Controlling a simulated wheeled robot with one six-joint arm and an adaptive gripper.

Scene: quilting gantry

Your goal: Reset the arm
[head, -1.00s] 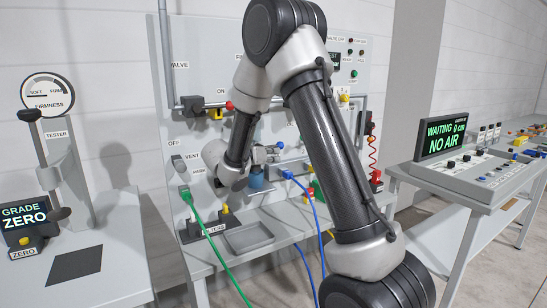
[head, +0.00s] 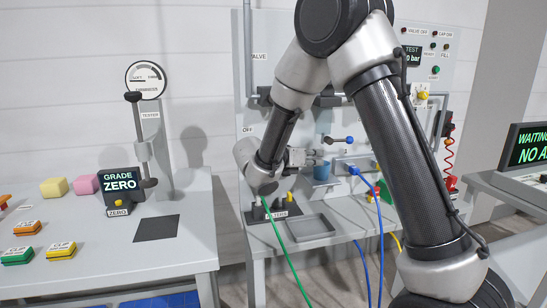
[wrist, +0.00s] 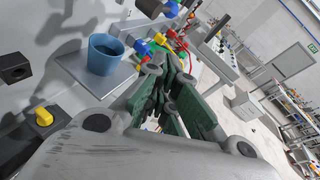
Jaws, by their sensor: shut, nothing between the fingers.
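My gripper (head: 308,157) is at the end of my bent arm, in front of the grey test panel (head: 275,75). It is shut and empty. My arm covers part of the panel in the head view.
A grey tray (head: 300,227) lies on the bench below. A green hose (head: 288,250) and blue hoses (head: 371,215) hang in front. The firmness tester (head: 142,120) stands on the left table (head: 185,245). A console screen (head: 527,147) is at right.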

